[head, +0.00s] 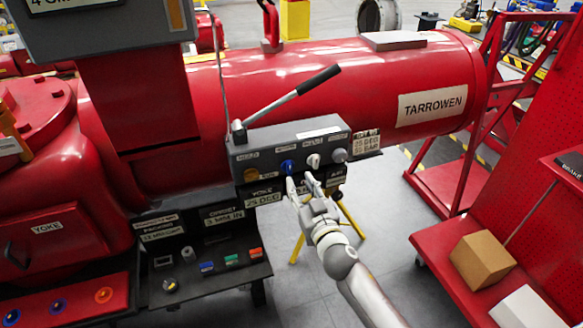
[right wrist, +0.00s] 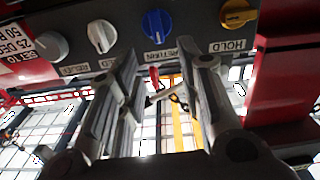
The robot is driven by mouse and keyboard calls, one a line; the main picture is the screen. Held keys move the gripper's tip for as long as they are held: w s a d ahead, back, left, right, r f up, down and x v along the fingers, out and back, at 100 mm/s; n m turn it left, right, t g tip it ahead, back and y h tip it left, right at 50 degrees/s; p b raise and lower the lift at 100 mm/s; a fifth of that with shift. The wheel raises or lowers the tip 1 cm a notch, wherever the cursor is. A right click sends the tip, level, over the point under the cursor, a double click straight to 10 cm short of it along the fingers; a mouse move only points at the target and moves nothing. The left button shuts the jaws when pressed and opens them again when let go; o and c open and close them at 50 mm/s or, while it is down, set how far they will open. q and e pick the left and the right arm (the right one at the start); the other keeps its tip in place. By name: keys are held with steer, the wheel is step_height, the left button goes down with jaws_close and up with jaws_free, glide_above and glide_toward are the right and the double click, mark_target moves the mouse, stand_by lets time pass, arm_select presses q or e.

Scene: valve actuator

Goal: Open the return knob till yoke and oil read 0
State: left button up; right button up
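The blue return knob (head: 287,166) is on the front of the grey control box (head: 318,138). In the right wrist view the blue knob (right wrist: 157,24) sits above a RETURN label. My right gripper (head: 301,183) is just below and in front of the box. Its two fingers (right wrist: 158,58) are apart, with the blue knob beyond the gap between them; no contact is visible. The yoke plate (head: 263,199) below the box appears to read 25 DEG. The oil reading is not legible, partly hidden behind my right gripper. My left gripper is not in view.
A yellow HOLD knob (right wrist: 238,13) and a white knob (right wrist: 101,36) flank the blue one; a grey knob (right wrist: 50,46) is further along. A black-gripped lever (head: 318,80) rises above the box. A red cart (head: 440,245) with boxes stands right.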

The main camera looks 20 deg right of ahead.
mark_target(290, 166)
steer(key=w, duration=0.8)
steer(key=shift+a, duration=0.15)
steer(key=shift+f, duration=0.1)
jaws_close()
